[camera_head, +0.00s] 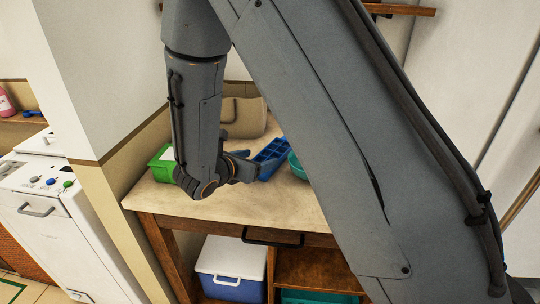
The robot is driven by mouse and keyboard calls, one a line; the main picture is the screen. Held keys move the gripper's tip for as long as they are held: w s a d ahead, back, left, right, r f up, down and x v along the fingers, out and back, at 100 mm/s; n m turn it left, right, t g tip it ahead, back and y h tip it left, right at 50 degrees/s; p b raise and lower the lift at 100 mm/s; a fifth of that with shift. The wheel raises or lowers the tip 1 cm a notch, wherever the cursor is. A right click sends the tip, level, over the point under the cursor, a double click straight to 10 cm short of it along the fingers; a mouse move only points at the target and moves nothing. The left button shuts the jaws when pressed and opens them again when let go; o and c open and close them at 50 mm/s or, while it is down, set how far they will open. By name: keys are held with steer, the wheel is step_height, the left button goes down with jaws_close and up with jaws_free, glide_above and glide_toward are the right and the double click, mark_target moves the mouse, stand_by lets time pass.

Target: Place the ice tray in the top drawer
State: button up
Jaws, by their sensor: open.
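The blue ice tray (272,152) lies on the pale countertop, partly hidden by my arm. My gripper (249,170) is low over the counter at the tray's near left side, with its jaws open. The picture does not show clearly whether a finger touches the tray. The top drawer (220,230) is under the counter's front edge, with a dark handle (272,237). It looks closed, and its right part is hidden behind my arm.
A green box (163,165) stands left of my wrist, and a teal bowl (297,166) sits right of the tray. A beige bag-like object (243,117) is behind. A blue cooler (231,268) stands on the lower shelf. The front counter strip (265,208) is clear.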

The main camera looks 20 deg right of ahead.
mark_target(269, 155)
steer(key=shift+p+x, duration=1.2)
steer(key=shift+x, duration=3.2)
steer(key=shift+s+f, duration=0.1)
steer(key=shift+s, duration=0.1)
steer(key=c, duration=1)
steer(key=shift+c, duration=0.8)
